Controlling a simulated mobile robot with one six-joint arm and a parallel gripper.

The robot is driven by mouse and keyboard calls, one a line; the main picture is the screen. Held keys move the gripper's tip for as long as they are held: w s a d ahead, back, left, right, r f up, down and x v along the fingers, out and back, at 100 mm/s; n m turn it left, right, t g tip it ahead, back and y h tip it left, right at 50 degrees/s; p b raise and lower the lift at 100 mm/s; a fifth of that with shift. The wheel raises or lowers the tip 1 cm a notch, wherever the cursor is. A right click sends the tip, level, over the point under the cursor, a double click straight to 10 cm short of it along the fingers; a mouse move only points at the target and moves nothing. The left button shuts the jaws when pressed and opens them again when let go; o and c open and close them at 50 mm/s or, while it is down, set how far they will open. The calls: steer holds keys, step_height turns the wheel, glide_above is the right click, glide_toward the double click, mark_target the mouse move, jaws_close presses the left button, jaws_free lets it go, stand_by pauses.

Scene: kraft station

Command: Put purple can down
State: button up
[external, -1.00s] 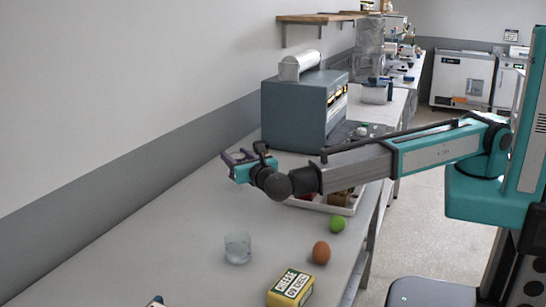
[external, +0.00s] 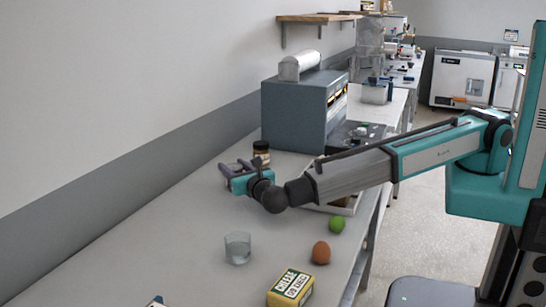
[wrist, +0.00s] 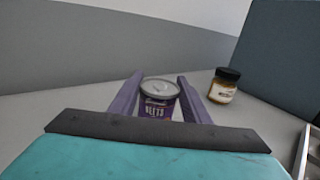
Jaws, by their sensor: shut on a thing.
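The purple can (wrist: 158,104) has a grey lid and a label with white letters. In the wrist view it stands upright between the two purple fingers of my gripper (wrist: 160,84), which are shut on it. In the external view my gripper (external: 236,174) is low over the far part of the long grey table (external: 190,235), near the wall. The can is hard to make out there. I cannot tell whether its bottom touches the table.
A dark-lidded jar (wrist: 224,86) stands right of the can, in front of a blue-grey machine (external: 300,110). A tray (external: 338,207) lies under my arm. A green ball (external: 337,224), brown egg (external: 320,252), glass (external: 238,248) and yellow cheese box (external: 290,287) stand nearer.

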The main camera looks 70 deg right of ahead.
steer(key=shift+f, duration=0.1)
steer(key=o, duration=1.1)
steer(key=shift+o, duration=0.2)
steer(key=shift+r, duration=0.2)
steer(key=p+v, duration=0.2)
steer(key=v, duration=1)
steer(key=shift+w+d, duration=0.1)
steer(key=b+x, duration=0.2)
steer(key=x, duration=0.9)
steer(key=shift+w+d, duration=0.1)
steer(key=shift+w, duration=0.1)
